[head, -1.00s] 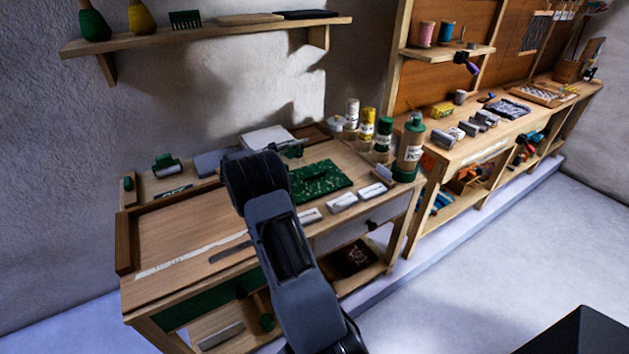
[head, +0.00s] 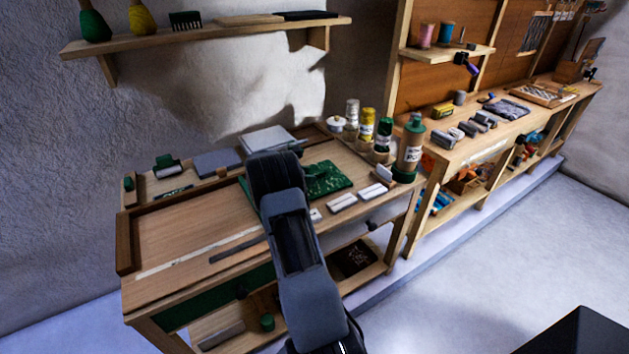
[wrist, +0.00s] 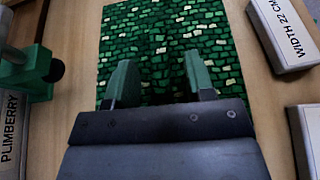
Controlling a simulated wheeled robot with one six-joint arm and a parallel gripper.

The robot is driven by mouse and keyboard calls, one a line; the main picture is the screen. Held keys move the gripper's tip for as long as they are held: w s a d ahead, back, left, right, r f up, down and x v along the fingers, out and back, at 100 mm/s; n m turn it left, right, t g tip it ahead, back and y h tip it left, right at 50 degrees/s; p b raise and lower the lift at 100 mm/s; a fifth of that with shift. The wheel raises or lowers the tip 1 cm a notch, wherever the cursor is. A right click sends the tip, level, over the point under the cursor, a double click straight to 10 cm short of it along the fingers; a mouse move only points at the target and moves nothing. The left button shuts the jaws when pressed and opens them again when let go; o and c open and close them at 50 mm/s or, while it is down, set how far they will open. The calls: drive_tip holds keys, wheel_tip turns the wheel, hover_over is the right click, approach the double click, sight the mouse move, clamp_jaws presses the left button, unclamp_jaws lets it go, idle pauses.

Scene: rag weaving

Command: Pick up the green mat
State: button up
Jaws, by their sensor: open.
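The green mat (head: 328,180) lies flat on the wooden bench top (head: 190,228). In the head view my arm hides its left part. In the wrist view the mat (wrist: 165,25) shows a woven pattern of dark and light green with pale patches. My gripper (wrist: 160,80) is over the near part of the mat with its two green fingers apart and nothing visible between them. Whether the fingertips touch the mat cannot be told.
White labelled blocks (wrist: 288,32) lie close to the mat's right side. A green clamp-like tool (wrist: 35,72) is at its left. Bottles and jars (head: 385,140) stand at the bench's back right.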

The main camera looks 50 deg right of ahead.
clamp_jaws()
idle(0.3)
